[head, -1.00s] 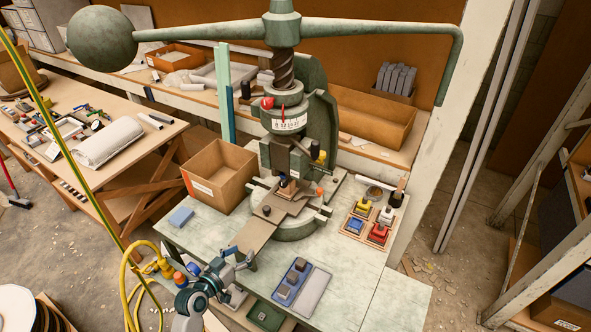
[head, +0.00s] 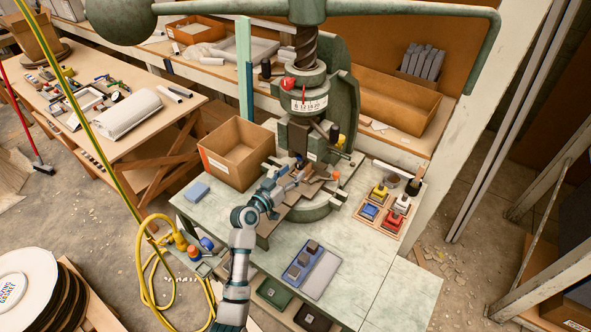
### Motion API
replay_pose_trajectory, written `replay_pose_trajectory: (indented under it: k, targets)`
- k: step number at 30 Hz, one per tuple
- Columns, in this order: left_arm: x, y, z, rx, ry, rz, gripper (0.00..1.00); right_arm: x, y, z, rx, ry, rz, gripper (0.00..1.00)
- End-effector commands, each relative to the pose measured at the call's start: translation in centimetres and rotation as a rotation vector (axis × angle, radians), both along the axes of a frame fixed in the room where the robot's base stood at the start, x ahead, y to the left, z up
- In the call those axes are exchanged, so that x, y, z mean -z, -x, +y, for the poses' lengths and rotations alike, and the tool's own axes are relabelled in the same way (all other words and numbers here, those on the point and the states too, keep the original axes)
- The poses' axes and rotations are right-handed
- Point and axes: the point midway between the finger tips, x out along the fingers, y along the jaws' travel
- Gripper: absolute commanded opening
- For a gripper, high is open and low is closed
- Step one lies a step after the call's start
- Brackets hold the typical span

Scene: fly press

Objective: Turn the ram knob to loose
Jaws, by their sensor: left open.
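The green fly press (head: 340,100) stands on the pale bench, with its screw, a white numbered scale ring (head: 309,104) and the ram (head: 301,135) below. A red knob (head: 288,84) sits at the left of the collar. A dark knob (head: 334,132) sticks out at the right of the ram. I cannot tell from markings which is the ram knob. My left gripper (head: 293,178) is open, low in front of the ram, over the press bed, and apart from both knobs. It partly hides the bed and the small parts there. My right gripper is not in view.
An open cardboard box (head: 235,160) stands left of the press. A wooden tray (head: 381,214) with coloured blocks stands right. A blue tray (head: 303,262) and grey pad lie in front. The heavy lever arm (head: 400,10) spans overhead. A yellow hose (head: 150,265) hangs at left.

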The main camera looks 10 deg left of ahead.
Motion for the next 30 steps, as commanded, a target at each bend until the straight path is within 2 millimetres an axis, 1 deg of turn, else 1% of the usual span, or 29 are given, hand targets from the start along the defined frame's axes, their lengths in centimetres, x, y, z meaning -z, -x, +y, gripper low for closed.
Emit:
replay_pose_trajectory:
  k: [1, 3, 6, 15, 16, 17, 18, 20, 21, 22, 30]
  targets:
    - [0.0, -0.7, -0.3, -0.001, 0.001, 0.000, 0.56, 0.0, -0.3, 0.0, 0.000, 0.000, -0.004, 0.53]
    - [0.0, -1.4, -0.6, 0.000, 0.001, 0.000, 0.56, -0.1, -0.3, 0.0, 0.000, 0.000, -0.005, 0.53]
    - [0.1, -1.9, -0.9, 0.000, 0.000, 0.001, 0.56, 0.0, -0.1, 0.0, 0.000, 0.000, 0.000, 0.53]
    - [0.0, -2.2, -1.0, -0.001, -0.001, 0.000, 0.56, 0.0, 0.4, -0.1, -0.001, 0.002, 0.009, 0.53]
    - [0.0, -2.2, -1.0, -0.001, -0.001, 0.001, 0.51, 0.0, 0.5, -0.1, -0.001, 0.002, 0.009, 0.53]
    - [0.0, -2.2, -1.0, -0.001, -0.001, 0.001, 0.43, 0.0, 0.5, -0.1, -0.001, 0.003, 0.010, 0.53]
    - [0.0, -2.2, -1.0, -0.001, -0.001, 0.001, 0.33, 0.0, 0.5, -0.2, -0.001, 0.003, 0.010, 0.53]
    - [0.1, -2.2, -1.0, -0.001, -0.001, 0.001, 0.18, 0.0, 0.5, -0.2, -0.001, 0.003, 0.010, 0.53]
    - [0.1, -2.2, -1.0, -0.001, -0.001, 0.001, 0.08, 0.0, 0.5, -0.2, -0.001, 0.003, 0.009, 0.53]
    - [0.1, -2.2, -1.0, -0.001, -0.001, 0.001, 0.01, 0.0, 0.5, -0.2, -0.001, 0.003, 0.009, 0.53]
    - [0.1, -2.1, -1.0, -0.001, 0.011, 0.007, 0.00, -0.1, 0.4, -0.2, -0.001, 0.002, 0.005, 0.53]
